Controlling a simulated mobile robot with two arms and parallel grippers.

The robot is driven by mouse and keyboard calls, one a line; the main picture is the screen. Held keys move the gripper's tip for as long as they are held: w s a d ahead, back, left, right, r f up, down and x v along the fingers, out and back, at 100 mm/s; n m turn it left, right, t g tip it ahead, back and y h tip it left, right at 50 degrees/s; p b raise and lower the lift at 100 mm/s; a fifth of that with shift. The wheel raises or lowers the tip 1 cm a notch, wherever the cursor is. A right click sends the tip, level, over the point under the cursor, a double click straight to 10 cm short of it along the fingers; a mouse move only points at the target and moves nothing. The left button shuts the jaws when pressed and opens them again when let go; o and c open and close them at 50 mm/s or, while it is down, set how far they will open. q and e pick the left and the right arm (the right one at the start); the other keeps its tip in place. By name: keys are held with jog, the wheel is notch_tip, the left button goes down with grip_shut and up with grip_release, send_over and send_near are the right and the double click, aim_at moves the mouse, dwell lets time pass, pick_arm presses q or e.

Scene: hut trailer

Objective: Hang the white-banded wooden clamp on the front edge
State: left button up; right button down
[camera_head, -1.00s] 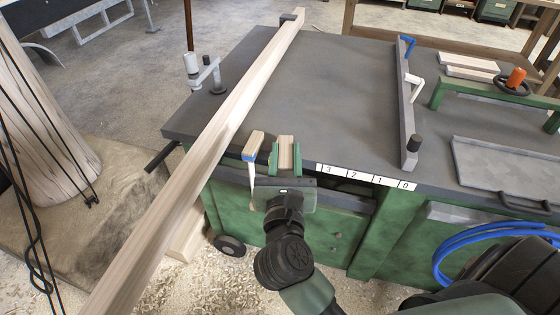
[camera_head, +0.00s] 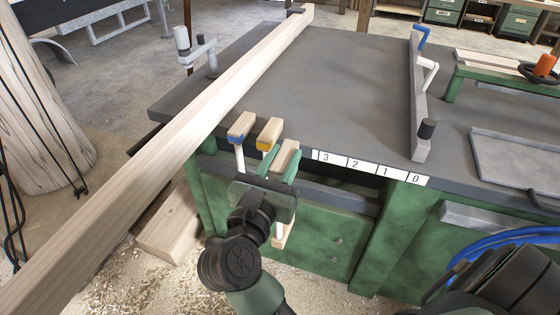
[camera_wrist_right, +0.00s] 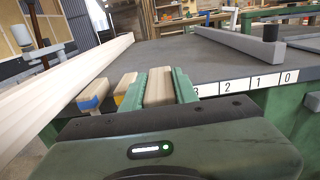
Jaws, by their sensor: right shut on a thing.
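My right gripper (camera_head: 280,164) is shut on a wooden clamp (camera_head: 289,153) at the table's front edge, just left of the number strip. Its wooden top shows between the green fingers, and a light rod and lower wooden block show below the gripper. The band is hidden, and I cannot tell whether the clamp touches the edge. In the right wrist view its top (camera_wrist_right: 158,87) lies between the fingers. A blue-banded clamp (camera_head: 241,126) and a yellow-banded clamp (camera_head: 270,132) hang just left of it. My left gripper is not in view.
A long wooden beam (camera_head: 175,140) crosses the table's left side and overhangs the front. The number strip (camera_head: 370,168) marks 3 to 0 along the front edge (camera_head: 465,187). A grey bar with a blue handle (camera_head: 418,100) lies to the right. The middle of the tabletop is clear.

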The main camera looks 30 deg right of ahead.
jog(key=w+d+f, duration=0.1)
jog(key=w+d+f+b, duration=0.1)
jog(key=w+d, duration=0.1)
jog(key=shift+d+f, duration=0.3)
jog(key=shift+w+d, duration=0.25)
jog(key=shift+d, duration=0.05)
jog(key=shift+x, duration=1.2)
jog(key=shift+f+x, duration=0.2)
jog(key=shift+x, duration=1.6)
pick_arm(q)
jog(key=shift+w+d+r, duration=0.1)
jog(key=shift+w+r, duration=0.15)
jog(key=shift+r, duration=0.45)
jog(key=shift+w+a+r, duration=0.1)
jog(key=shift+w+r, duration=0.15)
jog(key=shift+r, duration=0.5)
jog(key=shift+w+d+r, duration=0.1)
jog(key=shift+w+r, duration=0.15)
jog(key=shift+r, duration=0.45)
pick_arm(e)
jog(key=shift+f, duration=0.25)
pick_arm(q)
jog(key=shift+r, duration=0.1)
pick_arm(e)
jog(key=c, duration=1)
grip_release()
jog(key=shift+s+a, duration=0.1)
jog(key=shift+f, duration=0.1)
